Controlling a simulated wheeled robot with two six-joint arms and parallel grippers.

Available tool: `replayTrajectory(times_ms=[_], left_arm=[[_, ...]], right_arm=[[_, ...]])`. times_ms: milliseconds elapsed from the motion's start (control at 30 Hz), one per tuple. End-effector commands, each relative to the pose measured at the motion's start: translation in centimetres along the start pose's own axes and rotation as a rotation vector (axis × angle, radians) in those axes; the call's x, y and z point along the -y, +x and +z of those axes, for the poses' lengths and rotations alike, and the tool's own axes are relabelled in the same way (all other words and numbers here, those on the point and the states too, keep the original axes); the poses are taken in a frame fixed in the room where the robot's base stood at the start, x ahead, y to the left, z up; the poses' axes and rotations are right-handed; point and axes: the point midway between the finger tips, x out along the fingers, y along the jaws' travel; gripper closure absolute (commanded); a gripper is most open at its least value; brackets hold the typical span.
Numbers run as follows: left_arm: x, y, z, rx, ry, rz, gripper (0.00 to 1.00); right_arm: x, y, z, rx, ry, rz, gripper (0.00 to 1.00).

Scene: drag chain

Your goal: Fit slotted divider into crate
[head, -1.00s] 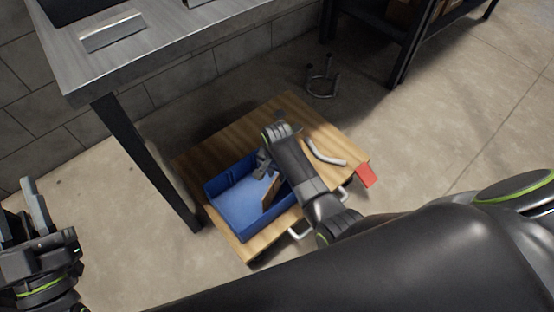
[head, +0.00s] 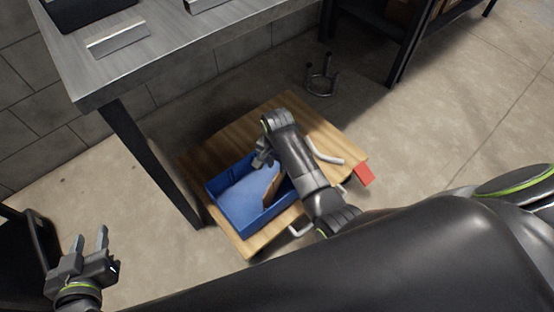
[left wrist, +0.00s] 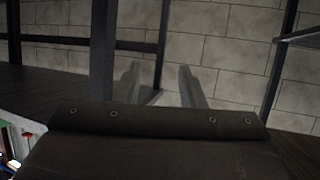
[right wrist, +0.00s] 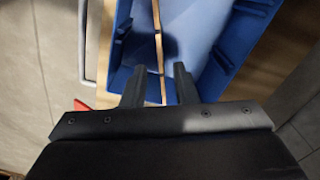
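The blue crate (head: 238,221) sits on a wooden platform. The brown divider (head: 271,186) stands inside it, towards the right side. In the right wrist view the divider (right wrist: 159,50) shows edge-on as a thin strip running between the fingers. My right gripper (head: 262,158) is over the crate's far right part. In the right wrist view its fingers (right wrist: 160,82) are apart, with gaps on both sides of the divider. Ribs show on the crate walls (right wrist: 222,60); I cannot tell whether the divider sits in any. My left gripper (head: 91,240) is open and empty, away from the crate.
The wooden platform (head: 222,137) carries a curved grey handle (head: 326,156) and has a red piece (head: 364,174) at its right corner. A metal table (head: 165,45) stands at the upper left, its dark leg beside the platform. A metal stand (head: 320,78) is on the floor behind.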

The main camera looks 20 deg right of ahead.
Motion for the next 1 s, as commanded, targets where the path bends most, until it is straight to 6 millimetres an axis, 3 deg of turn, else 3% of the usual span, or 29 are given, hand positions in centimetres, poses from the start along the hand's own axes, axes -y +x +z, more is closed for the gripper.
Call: replayTrajectory(times_ms=[200,567,767,867,1000], left_arm=[[-0.2,-0.5,2.3,0.125,-0.018,0.011,0.64],[-0.3,-0.6,3.0,0.157,-0.022,0.014,0.64],[-0.3,-0.6,3.0,0.156,-0.022,0.014,0.64],[-0.3,-0.6,3.0,0.156,-0.022,0.014,0.64],[-0.3,-0.6,2.9,0.155,-0.022,0.014,0.64]], right_arm=[[0.0,-0.8,0.0,0.000,0.000,-0.001,0.74],[-0.8,-0.6,0.0,-0.016,-0.019,-0.031,0.74],[-5.3,-0.2,-0.3,-0.154,-0.146,-0.203,0.74],[-8.3,-1.5,-0.2,-0.277,-0.239,-0.296,0.74],[-12.6,-5.0,0.4,-0.479,-0.375,-0.385,0.74]])
